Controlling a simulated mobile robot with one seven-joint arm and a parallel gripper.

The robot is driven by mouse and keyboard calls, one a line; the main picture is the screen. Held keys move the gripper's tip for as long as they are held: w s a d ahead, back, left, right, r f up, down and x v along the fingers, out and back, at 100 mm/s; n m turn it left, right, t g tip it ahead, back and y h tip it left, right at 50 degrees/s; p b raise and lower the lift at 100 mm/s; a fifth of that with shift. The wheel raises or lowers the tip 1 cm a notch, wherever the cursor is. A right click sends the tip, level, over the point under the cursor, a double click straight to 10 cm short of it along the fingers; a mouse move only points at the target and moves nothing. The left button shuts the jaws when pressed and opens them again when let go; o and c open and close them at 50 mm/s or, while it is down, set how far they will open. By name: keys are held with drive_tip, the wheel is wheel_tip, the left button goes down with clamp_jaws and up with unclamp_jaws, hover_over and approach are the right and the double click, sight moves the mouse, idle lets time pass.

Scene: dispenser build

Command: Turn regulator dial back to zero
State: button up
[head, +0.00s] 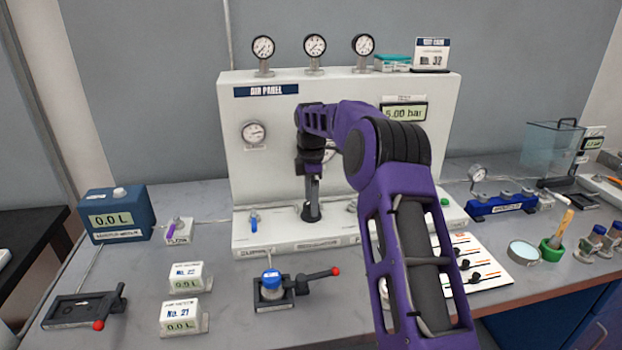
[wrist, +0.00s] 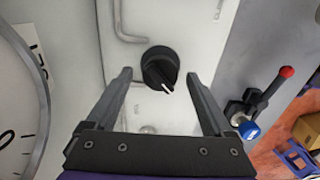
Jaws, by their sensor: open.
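The regulator dial (wrist: 160,68) is a round black knob with a white pointer line, which points to the lower right in the wrist view. It stands on the white base of the air panel (head: 235,110). My gripper (wrist: 158,76) is open, one finger on each side of the dial in the wrist view, with visible gaps and nothing held. In the head view my gripper (head: 312,192) points down over the base, where its lower end and the dial are hard to tell apart. The panel display (head: 405,112) reads 5.00 bar.
A round gauge (head: 254,133) is on the panel front, and my arm partly hides another. A blue lever valve (head: 253,222) stands left of my gripper. A red-tipped handle valve (head: 271,284) lies in front of the base. Bare bench (head: 225,265) shows at the front left.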

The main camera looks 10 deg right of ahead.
wheel_tip(320, 180, up, 17)
idle(0.5)
drive_tip(key=shift+a, duration=0.1)
